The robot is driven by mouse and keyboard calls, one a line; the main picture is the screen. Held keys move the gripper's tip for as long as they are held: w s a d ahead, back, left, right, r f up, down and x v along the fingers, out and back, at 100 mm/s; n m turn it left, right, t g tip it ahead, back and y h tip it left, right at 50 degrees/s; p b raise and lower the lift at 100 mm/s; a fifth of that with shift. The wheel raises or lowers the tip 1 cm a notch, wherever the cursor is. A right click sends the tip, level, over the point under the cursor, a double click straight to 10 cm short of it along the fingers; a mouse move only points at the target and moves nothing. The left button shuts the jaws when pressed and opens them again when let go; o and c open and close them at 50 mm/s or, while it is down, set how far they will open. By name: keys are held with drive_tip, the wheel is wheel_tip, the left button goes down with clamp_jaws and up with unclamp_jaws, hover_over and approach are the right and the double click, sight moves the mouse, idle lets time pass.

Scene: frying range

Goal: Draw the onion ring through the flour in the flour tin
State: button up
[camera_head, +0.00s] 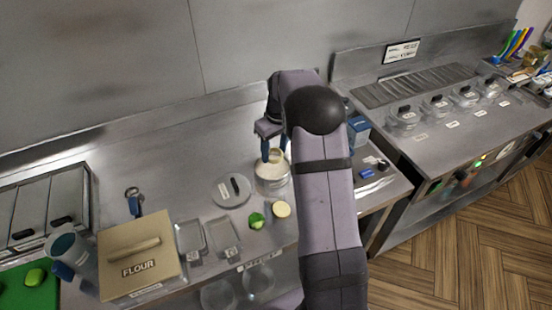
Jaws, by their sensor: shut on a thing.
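My gripper (274,156) is shut on a pale yellow onion ring (276,157). It holds the ring above or at the mouth of a round metal tin (272,186) with pale contents. I cannot tell whether the ring touches the contents. A round lid (231,191) with a dark handle lies on the counter just left of this tin. A separate tan box (139,256) with a handled top carries the word FLOUR at the front left; its inside is hidden. My arm hides the counter right of the tin.
A green vegetable (257,221) and a pale round piece (281,209) lie in front of the tin. Two small metal trays (224,236) stand by the FLOUR box. A blue box (358,131) stands beyond my arm. The counter behind the lid is clear.

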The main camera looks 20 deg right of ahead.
drive_tip(key=shift+s, duration=0.1)
drive_tip(key=shift+f, duration=0.1)
drive_tip(key=shift+f+b, duration=3.35)
drive_tip(key=shift+f, duration=1.65)
drive_tip(key=shift+a, duration=0.1)
drive_tip(key=shift+a, duration=0.45)
drive_tip(key=shift+d, duration=0.2)
drive_tip(key=shift+d, duration=0.85)
